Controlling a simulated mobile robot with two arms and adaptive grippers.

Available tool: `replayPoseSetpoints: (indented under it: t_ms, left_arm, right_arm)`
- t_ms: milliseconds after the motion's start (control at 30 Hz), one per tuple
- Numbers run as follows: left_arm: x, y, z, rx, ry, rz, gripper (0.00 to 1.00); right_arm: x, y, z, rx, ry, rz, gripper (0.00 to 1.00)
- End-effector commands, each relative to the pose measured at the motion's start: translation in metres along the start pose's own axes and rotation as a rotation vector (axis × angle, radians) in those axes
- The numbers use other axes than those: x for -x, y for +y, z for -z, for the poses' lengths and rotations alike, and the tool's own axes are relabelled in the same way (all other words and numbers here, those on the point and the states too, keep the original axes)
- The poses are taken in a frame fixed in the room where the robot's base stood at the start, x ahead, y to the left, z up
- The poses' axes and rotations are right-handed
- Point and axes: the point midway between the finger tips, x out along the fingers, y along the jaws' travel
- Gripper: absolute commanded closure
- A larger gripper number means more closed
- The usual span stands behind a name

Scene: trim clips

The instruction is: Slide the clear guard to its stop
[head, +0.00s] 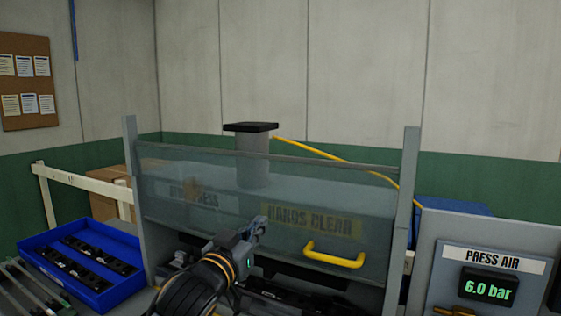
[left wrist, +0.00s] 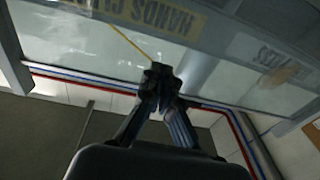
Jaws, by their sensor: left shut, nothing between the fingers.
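The clear guard (head: 225,215) is a see-through panel between two grey posts, with a yellow "HANDS CLEAR" label. A yellow handle (head: 334,255) sits at its lower right. My left gripper (head: 258,226) is shut and empty in front of the guard, left of the handle and near the label. In the left wrist view, the shut fingertips (left wrist: 161,72) show against the guard (left wrist: 70,45). I cannot tell whether they touch it. The handle does not show in the left wrist view. My right gripper is not in view.
A blue tray (head: 131,288) with dark clips stands at the left. A panel marked "PRESS AIR" (head: 492,261) with a display reading 6.0 bar stands at the right. Grey posts (head: 402,205) flank the guard. A grey press column (head: 253,160) stands behind it.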

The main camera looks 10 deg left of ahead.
Motion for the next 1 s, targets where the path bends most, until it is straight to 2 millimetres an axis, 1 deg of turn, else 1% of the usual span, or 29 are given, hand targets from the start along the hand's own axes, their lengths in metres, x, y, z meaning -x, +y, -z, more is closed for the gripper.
replayPoseSetpoints:
  t_ms: [33,100,200,300,367,467,567,800,933,1000]
  left_arm:
    - [-0.008,0.000,0.036,-0.008,0.069,-0.013,1.00]
    - [-0.013,0.003,0.071,-0.010,0.140,-0.033,1.00]
    - [-0.017,0.005,0.105,-0.011,0.206,-0.053,1.00]
    - [-0.018,0.007,0.122,-0.010,0.238,-0.065,1.00]
    - [-0.021,0.007,0.127,-0.009,0.244,-0.067,1.00]
    - [-0.030,0.008,0.131,-0.009,0.245,-0.066,1.00]
    - [-0.047,0.010,0.137,-0.009,0.244,-0.067,1.00]
    - [-0.095,0.013,0.150,-0.010,0.243,-0.065,1.00]
    - [-0.117,0.014,0.154,-0.010,0.243,-0.065,1.00]
    - [-0.115,0.014,0.135,-0.009,0.237,-0.065,1.00]
  right_arm:
    - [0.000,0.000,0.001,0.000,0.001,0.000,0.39]
    - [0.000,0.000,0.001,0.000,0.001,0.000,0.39]
    - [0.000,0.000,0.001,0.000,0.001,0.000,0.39]
    - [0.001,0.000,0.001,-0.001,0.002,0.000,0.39]
    - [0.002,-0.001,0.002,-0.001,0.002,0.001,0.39]
    - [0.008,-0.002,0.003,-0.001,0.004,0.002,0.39]
    - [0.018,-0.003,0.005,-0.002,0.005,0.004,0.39]
    - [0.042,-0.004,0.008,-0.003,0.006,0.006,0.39]
    - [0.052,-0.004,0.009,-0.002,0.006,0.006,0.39]
    - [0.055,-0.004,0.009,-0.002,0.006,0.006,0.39]
